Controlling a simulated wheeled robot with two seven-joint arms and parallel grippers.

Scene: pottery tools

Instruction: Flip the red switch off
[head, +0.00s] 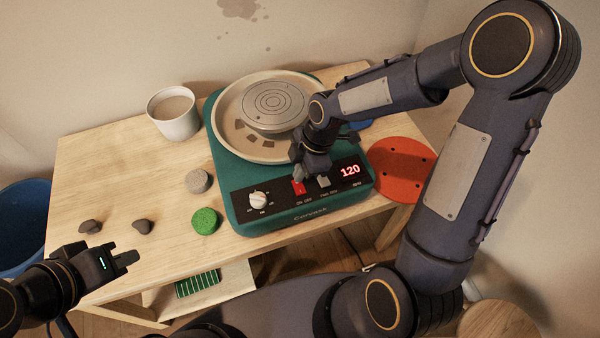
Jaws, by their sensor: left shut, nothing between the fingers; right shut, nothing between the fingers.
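The green pottery wheel (225,175) stands on the wooden table, with a round wheel head in a beige basin on top. Its black front panel carries a small red switch (299,187), a white knob (258,199) and a red display (350,170) that reads 120. My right gripper (312,174) is shut and empty, pointing down just above the panel beside the red switch. I cannot tell whether it touches the switch, or which way the switch is tipped. My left gripper (128,258) is shut and empty at the table's front left.
A white cup (174,122) stands at the back left. A grey round piece (199,181), a green sponge (206,220) and two dark lumps (143,227) lie left of the wheel. An orange-red disc (400,165) lies to its right. The table's left middle is clear.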

